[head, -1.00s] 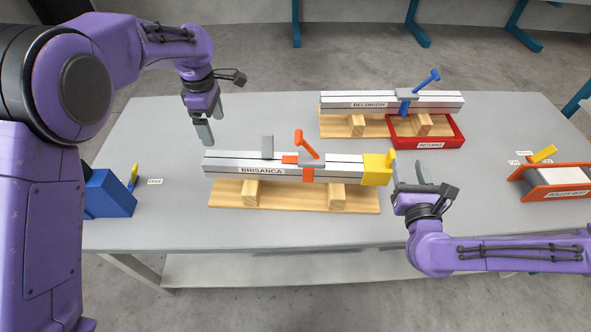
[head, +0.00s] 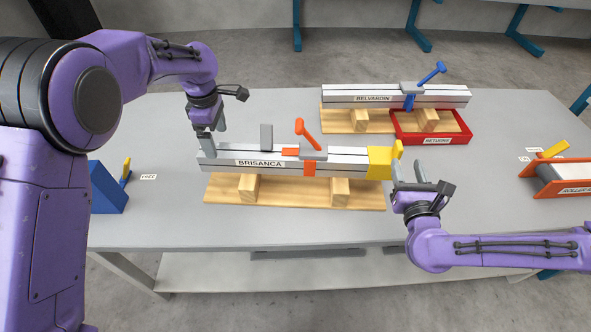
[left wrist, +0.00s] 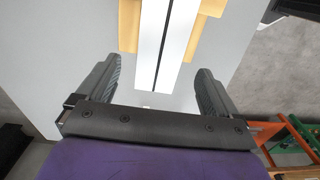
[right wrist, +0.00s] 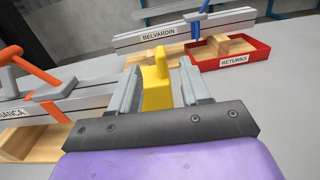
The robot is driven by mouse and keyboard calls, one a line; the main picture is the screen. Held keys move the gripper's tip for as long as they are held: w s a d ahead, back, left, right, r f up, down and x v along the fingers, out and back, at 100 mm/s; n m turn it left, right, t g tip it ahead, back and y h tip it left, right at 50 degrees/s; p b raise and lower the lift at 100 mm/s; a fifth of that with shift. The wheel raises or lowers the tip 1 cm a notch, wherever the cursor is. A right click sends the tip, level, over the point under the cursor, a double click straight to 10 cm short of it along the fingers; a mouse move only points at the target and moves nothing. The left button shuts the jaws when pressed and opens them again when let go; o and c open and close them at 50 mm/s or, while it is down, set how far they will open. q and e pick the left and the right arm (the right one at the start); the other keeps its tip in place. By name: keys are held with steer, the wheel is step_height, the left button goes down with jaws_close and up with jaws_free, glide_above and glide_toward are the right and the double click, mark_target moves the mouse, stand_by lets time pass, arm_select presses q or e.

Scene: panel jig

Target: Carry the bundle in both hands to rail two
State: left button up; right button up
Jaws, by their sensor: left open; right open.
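A long grey-white bar assembly labelled BRISANCA (head: 345,158) rests on wooden blocks on a plank (head: 295,193). An orange lever clamp (head: 309,155) crosses it and a yellow end block (head: 380,164) caps its right end. A similar bar labelled BELVARDIN (head: 350,97), with a blue clamp (head: 430,75), stands behind.
A red RETURNS tray (head: 447,138) sits at the back right, partly under the BELVARDIN bar. An orange-sided roller unit (head: 565,190) stands at the right edge and a blue block (head: 108,190) at the left. The grey table (head: 280,226) is clear in front.

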mark_target(222, 157)
arm_select(q)
step_height(222, 157, down, 8)
steer(key=shift+w+f, duration=0.1)
steer(key=shift+f, duration=0.15)
arm_select(e)
steer(key=w, duration=0.8)
steer(key=shift+w, duration=0.25)
arm_select(q)
steer(key=c, duration=1)
arm_select(e)
jaws_close()
arm_select(q)
jaws_close()
